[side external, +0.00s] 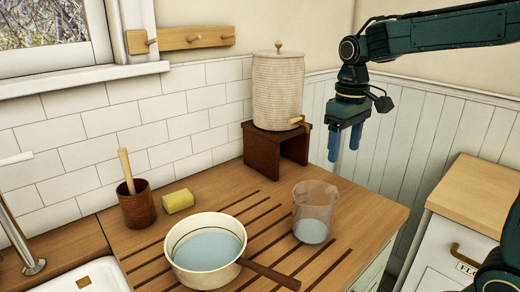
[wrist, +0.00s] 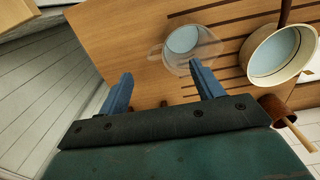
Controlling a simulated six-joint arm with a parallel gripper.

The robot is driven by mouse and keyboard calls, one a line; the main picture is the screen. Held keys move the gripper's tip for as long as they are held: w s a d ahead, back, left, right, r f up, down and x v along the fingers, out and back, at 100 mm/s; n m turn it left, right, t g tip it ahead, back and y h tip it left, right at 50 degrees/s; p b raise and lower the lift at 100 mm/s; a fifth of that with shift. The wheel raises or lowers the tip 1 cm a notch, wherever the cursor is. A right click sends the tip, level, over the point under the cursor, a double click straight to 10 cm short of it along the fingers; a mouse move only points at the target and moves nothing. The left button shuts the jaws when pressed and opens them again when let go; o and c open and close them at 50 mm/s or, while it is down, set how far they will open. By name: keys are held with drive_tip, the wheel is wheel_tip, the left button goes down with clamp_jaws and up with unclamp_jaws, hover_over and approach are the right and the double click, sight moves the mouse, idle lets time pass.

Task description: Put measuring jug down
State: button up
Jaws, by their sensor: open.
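The clear measuring jug (side external: 314,212) stands upright on the grooved wooden counter (side external: 178,225), right of the saucepan, with pale blue liquid in it. In the wrist view the jug (wrist: 190,48) shows beyond the fingertips, its lower part partly behind the right finger. My gripper (side external: 345,146) is open and empty, with blue fingers pointing down. It hangs above and to the right of the jug in the side view, clear of it. In the wrist view both fingers of my gripper (wrist: 160,82) are spread apart with nothing between them.
A cream saucepan (side external: 206,250) of blue liquid has its handle pointing toward the counter's front. A ribbed dispenser (side external: 278,90) stands on a dark wooden stand (side external: 262,155) behind. A brown pot (side external: 138,205) and yellow sponge (side external: 178,201) sit left. A gap separates the cabinet (side external: 480,195) at right.

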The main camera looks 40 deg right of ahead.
drive_tip(key=s+a+t, duration=0.2)
drive_tip(key=s, duration=0.7)
drive_tip(key=s+a+t, duration=0.3)
drive_tip(key=s, duration=0.6)
drive_tip(key=shift+a+f+t, duration=0.15)
drive_tip(key=shift+f+t, duration=0.15)
drive_tip(key=shift+w, duration=0.1)
drive_tip(key=shift+c, duration=0.3)
drive_tip(key=c, duration=0.9)
drive_tip(key=shift+r, duration=0.15)
